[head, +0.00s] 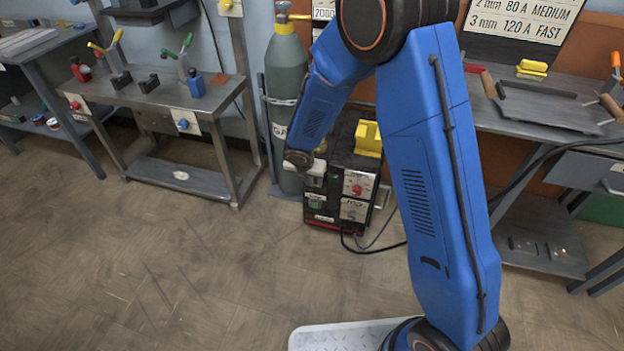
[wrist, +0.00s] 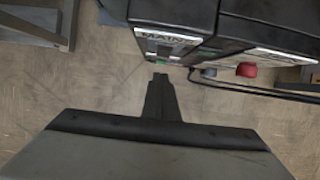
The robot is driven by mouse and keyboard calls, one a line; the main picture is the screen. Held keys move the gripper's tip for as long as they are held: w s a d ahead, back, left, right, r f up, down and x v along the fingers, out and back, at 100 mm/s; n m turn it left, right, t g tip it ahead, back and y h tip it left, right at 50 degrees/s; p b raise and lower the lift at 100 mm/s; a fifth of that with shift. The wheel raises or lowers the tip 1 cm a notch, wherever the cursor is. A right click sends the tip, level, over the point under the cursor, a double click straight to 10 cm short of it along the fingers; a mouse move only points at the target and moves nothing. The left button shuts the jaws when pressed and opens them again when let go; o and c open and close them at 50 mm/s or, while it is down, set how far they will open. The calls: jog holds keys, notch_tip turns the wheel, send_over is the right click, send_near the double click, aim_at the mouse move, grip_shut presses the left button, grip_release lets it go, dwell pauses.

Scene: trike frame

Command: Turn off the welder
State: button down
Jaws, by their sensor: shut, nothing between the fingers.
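The welder (head: 346,160) is a dark box with a yellow part on top, standing on the floor by the back wall. Its front has a red knob (head: 357,190) and a green switch (head: 315,203) at the lower left. In the wrist view the welder (wrist: 255,15) fills the upper right, with a MAINS label (wrist: 168,37), a bit of green just below it, and the red knob (wrist: 246,70). My gripper (wrist: 160,78) is shut and empty, its tips just below the MAINS label in that view. I cannot tell whether they touch. In the head view my wrist partly covers the welder's left side.
A green gas cylinder (head: 286,95) stands left of the welder. A steel bench (head: 190,100) with clamps is further left, and a workbench (head: 540,110) with tools is at the right. Black cables (head: 375,245) lie on the floor. The floor in front is clear.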

jog(key=w+d+v, duration=0.1)
jog(key=v, duration=0.9)
jog(key=shift+w+a+r, duration=0.2)
jog(key=shift+w+r, duration=0.15)
jog(key=s+d+r+m, duration=0.7)
jog(key=d+r+m, duration=0.1)
jog(key=d+r, duration=0.1)
jog(key=s+d+r+m, duration=0.7)
jog(key=d+r+m, duration=0.1)
jog(key=d+r, duration=0.15)
jog(key=s+d+r+m, duration=0.2)
jog(key=s+d+m, duration=0.1)
jog(key=s+m, duration=0.5)
jog(key=s+d+r+m+y, duration=0.1)
jog(key=s+d+r+m, duration=0.1)
jog(key=s+m, duration=0.6)
jog(key=shift+s+d+r+t, duration=0.3)
jog(key=shift+s+d, duration=0.5)
jog(key=shift+s, duration=2.05)
